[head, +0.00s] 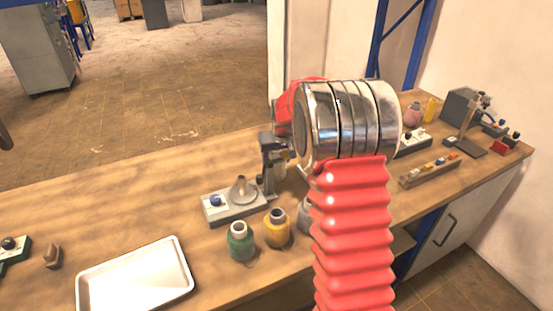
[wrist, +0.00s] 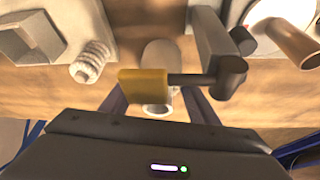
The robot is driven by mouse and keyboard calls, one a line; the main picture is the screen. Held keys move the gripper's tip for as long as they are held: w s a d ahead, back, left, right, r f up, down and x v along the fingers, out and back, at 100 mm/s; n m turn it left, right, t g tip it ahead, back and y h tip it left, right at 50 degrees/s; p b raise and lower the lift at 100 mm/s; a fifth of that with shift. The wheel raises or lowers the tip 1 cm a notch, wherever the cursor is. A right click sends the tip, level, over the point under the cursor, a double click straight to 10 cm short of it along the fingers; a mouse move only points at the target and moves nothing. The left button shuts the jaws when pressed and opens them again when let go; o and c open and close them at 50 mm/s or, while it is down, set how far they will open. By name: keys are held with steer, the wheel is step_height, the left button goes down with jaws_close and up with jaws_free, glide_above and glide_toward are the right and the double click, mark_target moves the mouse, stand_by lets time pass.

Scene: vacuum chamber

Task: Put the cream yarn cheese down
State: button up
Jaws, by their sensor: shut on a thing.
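The cream yarn cheese (wrist: 158,52) shows in the wrist view as a pale cylinder with a hollow tube end towards me. My gripper (wrist: 160,102) is shut on it, with a dark bluish finger on either side. A yellow block on a dark rod crosses in front and hides its middle. The wooden bench (head: 120,210) lies below it. I cannot tell whether the cheese touches the bench. In the head view my own arm hides the gripper and the cheese.
Green (head: 240,243) and yellow (head: 277,230) yarn packages stand near the bench's front edge, with a grey one (head: 304,216) partly behind my arm. A winding-type device (head: 236,203) stands behind them. A white tray (head: 140,280) lies left. Bare bench lies left of the device.

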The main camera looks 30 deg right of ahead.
steer(key=shift+f, duration=0.1)
steer(key=o, duration=1.6)
steer(key=v, duration=1.2)
steer(key=shift+s, duration=0.1)
